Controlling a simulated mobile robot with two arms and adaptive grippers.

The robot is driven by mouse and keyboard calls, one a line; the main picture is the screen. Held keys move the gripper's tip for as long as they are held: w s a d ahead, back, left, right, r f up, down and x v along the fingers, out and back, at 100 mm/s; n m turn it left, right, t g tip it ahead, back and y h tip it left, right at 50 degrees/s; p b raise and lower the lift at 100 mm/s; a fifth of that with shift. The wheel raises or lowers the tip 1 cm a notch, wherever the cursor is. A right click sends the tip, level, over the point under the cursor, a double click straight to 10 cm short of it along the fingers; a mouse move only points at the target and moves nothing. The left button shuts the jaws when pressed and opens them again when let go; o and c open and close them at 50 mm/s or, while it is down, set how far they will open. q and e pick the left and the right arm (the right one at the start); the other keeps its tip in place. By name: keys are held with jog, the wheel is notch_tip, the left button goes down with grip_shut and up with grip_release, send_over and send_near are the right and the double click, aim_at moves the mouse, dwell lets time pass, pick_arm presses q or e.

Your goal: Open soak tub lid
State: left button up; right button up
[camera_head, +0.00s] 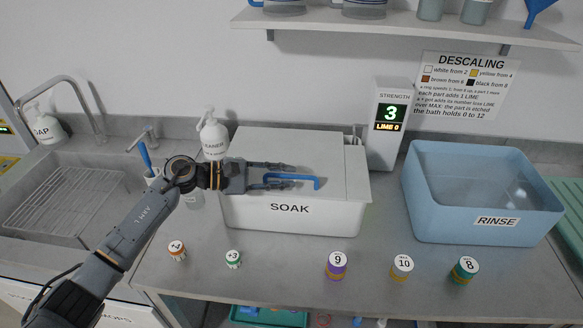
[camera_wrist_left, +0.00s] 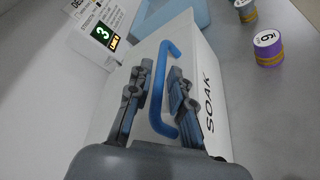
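The white soak tub (camera_head: 290,220) stands on the counter with its flat white lid (camera_head: 290,145) lying shut on top. A blue bar handle (camera_head: 305,180) sits on the lid near its front edge; it also shows in the left wrist view (camera_wrist_left: 161,75). My left gripper (camera_head: 275,175) reaches in from the left, low over the lid. Its fingers are apart, one on each side of the handle in the left wrist view (camera_wrist_left: 158,90), with gaps visible. Whether either finger touches the handle I cannot tell. My right gripper is out of view.
A blue rinse tub (camera_head: 480,226) and a strength display reading 3 (camera_head: 388,130) stand to the right. A white pump bottle (camera_head: 213,138) stands behind my left wrist. Several numbered jars, such as jar 9 (camera_head: 336,268), line the counter front. A sink (camera_head: 60,205) is at left.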

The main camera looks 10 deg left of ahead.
pick_arm(q)
jog(key=shift+w+d, duration=0.2)
jog(key=shift+d, duration=0.4)
jog(key=shift+w+d+f, duration=0.1)
jog(key=shift+d, duration=0.15)
jog(key=shift+w+d+f, duration=0.1)
jog(key=shift+d, duration=0.05)
grip_shut()
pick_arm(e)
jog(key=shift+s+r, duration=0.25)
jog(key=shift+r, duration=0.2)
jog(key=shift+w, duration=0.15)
